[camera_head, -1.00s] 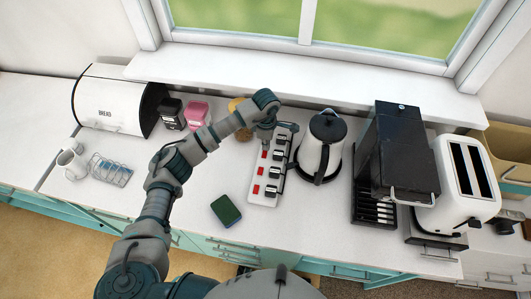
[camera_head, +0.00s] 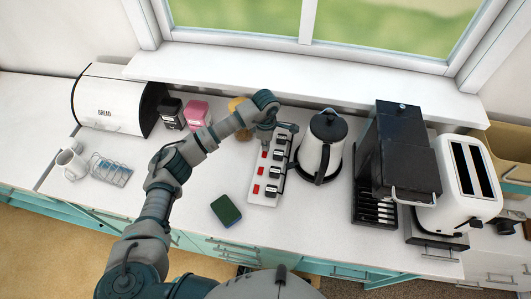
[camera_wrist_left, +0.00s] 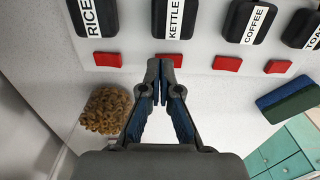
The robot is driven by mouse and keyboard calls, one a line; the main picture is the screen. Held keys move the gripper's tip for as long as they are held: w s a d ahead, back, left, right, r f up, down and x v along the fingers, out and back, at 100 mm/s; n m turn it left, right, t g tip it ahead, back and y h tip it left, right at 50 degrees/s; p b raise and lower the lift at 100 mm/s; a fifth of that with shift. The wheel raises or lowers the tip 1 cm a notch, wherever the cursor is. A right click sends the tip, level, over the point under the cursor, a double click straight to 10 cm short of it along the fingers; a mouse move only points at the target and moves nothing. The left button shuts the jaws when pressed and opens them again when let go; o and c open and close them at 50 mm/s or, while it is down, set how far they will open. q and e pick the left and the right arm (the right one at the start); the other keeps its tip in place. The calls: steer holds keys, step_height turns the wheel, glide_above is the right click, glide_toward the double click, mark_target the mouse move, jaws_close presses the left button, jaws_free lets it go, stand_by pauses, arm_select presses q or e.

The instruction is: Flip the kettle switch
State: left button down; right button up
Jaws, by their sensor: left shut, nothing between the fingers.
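A white power strip (camera_head: 258,198) with black plugs and red switches lies on the counter left of the kettle (camera_head: 318,155). The wrist view shows plugs labelled RICE, KETTLE, COFFEE and one partly cut off. The kettle switch (camera_wrist_left: 175,60) is the red one below the KETTLE plug (camera_wrist_left: 175,18). My left gripper (camera_head: 265,139) is at the far end of the strip. In the left wrist view its shut, empty fingertips (camera_wrist_left: 160,72) overlap the kettle switch's lower left part. Whether they touch it, and which way it is tipped, I cannot tell. My right gripper is not in view.
A green and blue sponge (camera_head: 226,211) lies left of the strip's near end. A brown, rough-textured item (camera_wrist_left: 105,110) is beside the gripper. Black and pink canisters (camera_head: 196,113) stand behind my arm. A black appliance (camera_head: 398,150) and a toaster (camera_head: 452,205) stand right of the kettle.

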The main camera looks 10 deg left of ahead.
arm_select(q)
steer(key=shift+a+f, duration=0.2)
steer(key=shift+f, duration=0.2)
steer(key=shift+f+b, duration=0.4)
steer(key=shift+b, duration=0.1)
steer(key=shift+r, duration=0.1)
steer(key=shift+r+p, duration=1.75)
steer(key=shift+r, duration=1.7)
